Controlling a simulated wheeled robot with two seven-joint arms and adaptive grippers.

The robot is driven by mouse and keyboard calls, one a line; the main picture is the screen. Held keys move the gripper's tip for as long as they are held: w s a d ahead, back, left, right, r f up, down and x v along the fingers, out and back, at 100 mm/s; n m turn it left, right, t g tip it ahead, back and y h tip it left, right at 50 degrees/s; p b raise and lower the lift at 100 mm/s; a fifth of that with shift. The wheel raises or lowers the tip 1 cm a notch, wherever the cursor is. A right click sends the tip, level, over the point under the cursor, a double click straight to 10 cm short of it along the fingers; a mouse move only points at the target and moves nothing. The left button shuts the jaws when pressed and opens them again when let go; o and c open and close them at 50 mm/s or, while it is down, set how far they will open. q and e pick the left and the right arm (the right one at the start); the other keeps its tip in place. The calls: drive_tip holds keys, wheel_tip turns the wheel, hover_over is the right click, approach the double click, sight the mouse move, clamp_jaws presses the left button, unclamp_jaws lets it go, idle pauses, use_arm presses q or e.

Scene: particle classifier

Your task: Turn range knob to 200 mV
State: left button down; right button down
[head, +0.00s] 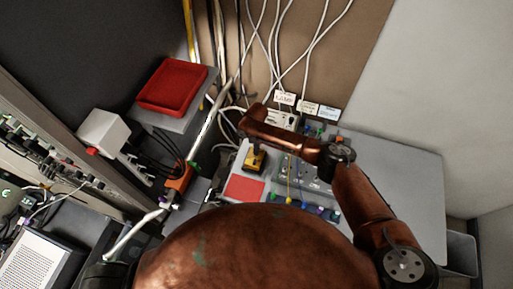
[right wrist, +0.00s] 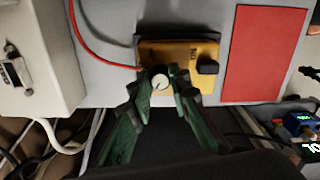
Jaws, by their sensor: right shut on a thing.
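A yellow box (head: 255,161) sits on the grey table left of centre in the head view; it also shows in the right wrist view (right wrist: 180,53). The box carries a pale round knob (right wrist: 159,82) with a small mark on its face, and a black knob (right wrist: 207,66) beside it. The box's lettering is too small to read, so I cannot tell the setting. My right gripper (right wrist: 160,80) has its green fingers shut on the pale knob, one on each side. In the head view my right arm hides most of this contact.
A flat red panel (head: 244,188) lies beside the yellow box. A white instrument (head: 281,119) and hanging cables stand behind. A red tray (head: 171,86) is at upper left. The right part of the grey tabletop (head: 407,185) is clear.

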drive_tip(key=m+p, duration=0.2)
drive_tip(key=m, duration=0.2)
drive_tip(key=shift+r+m, duration=0.1)
drive_tip(key=shift+m, duration=0.2)
drive_tip(key=m+p, duration=0.1)
drive_tip(key=m, duration=0.2)
drive_tip(key=shift+m, duration=0.3)
drive_tip(key=m+p, duration=0.2)
drive_tip(key=m, duration=0.2)
drive_tip(key=shift+m+p, duration=0.3)
drive_tip(key=shift+m, duration=1.5)
drive_tip(key=c, duration=1.8)
unclamp_jaws()
